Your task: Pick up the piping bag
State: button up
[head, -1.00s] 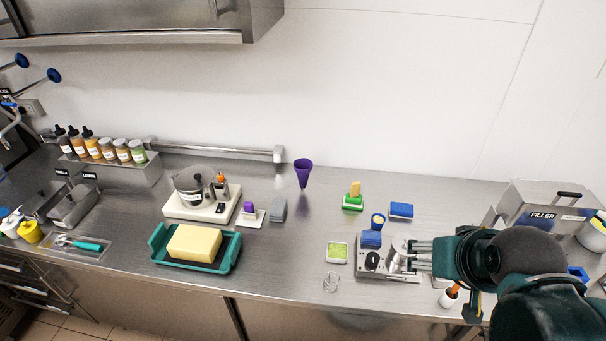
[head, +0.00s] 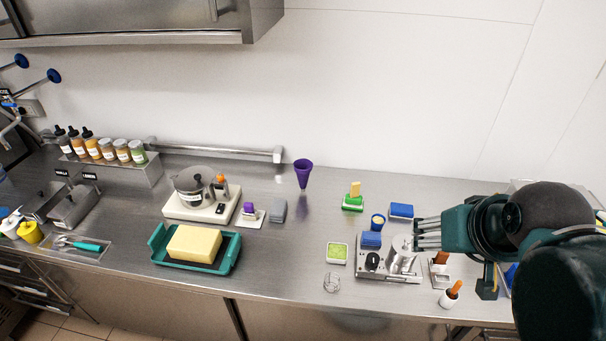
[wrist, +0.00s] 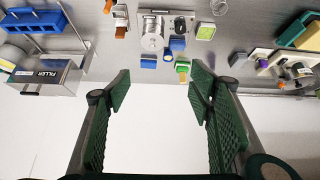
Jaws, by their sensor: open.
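The piping bag looks like a purple cone (head: 302,173), wide end up, at the back of the steel counter near the wall in the head view. I cannot make it out in the wrist view. My gripper (head: 418,235) is far to its right and nearer the front, over the right end of the small machine. In the wrist view my gripper (wrist: 158,82) has its two green fingers spread wide with nothing between them.
A green holder (head: 352,202), a blue box (head: 401,210) and the small steel machine (head: 372,270) lie between bag and gripper. A grey block (head: 278,210) is left of the bag. A teal tray (head: 222,262) holds a yellow block. The filler (wrist: 45,75) is at the right end.

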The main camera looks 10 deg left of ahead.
jog(key=w+a+r+n+g, duration=0.2)
jog(key=w+a+r+n, duration=0.25)
jog(key=w+r, duration=0.7)
jog(key=w+a+n, duration=0.1)
jog(key=w+a, duration=0.2)
jog(key=w, duration=0.3)
jog(key=w+a+r+n+g, duration=0.1)
jog(key=w+a, duration=0.2)
jog(key=w, duration=0.3)
jog(key=w+a+n, duration=0.2)
jog(key=w+a, duration=0.1)
jog(key=w, duration=0.3)
jog(key=n+g, duration=0.4)
jog(key=n, duration=0.4)
send_over(303, 164)
notch_tip(303, 164, down, 13)
jog(key=shift+m, duration=0.25)
notch_tip(303, 164, down, 25)
jog(key=shift+r, duration=0.15)
jog(key=shift+f, duration=1.25)
